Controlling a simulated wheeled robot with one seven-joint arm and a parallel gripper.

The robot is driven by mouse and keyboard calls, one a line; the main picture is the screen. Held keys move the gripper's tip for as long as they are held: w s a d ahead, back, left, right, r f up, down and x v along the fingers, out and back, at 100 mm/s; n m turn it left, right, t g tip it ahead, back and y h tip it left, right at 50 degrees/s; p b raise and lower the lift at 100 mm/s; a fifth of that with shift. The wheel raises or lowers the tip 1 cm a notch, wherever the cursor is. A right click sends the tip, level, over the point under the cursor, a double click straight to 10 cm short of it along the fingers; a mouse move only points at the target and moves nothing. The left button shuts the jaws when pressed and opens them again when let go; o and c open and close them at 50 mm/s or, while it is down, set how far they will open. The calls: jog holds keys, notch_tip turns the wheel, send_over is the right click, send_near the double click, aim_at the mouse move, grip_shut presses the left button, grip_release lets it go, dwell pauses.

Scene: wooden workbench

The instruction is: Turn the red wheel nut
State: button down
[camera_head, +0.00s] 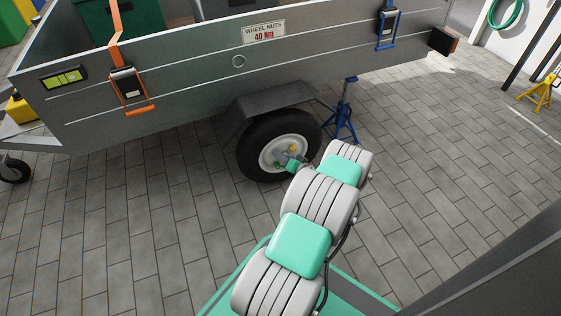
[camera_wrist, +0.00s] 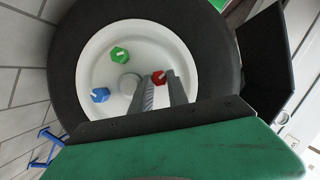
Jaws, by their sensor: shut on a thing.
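The red wheel nut (camera_wrist: 159,77) is on the white wheel hub (camera_wrist: 95,62) in the wrist view, with a pale mark on its face. My gripper (camera_wrist: 161,82) reaches in from below, its two grey fingers at the red nut and shut on it. The nut's lower part is hidden by the fingers. A green nut (camera_wrist: 119,54) and a blue nut (camera_wrist: 100,95) sit on the same hub, apart from the fingers. In the head view my gripper (camera_head: 287,162) is at the trailer wheel (camera_head: 248,155), and the red nut cannot be made out there. A yellow nut (camera_head: 293,148) shows on the hub.
The grey trailer (camera_head: 190,60) stands above the wheel, with a fender (camera_head: 262,102) over the tyre. A blue stand (camera_head: 343,115) is right of the wheel. A sign (camera_head: 263,32) reads "WHEEL NUTS 40 Nm".

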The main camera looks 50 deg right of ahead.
jog(key=m, duration=0.1)
jog(key=m+t, duration=0.1)
jog(key=m, duration=0.1)
jog(key=m+t, duration=0.1)
jog(key=shift+d+f+m+y, duration=0.15)
jog(key=shift+f+m+y, duration=0.15)
jog(key=shift+m+y, duration=0.1)
dwell(0.4)
jog(key=c, duration=1.3)
grip_release()
jog(key=shift+s, duration=0.1)
jog(key=p+v, duration=0.2)
jog(key=v, duration=0.5)
jog(key=shift+s, duration=0.35)
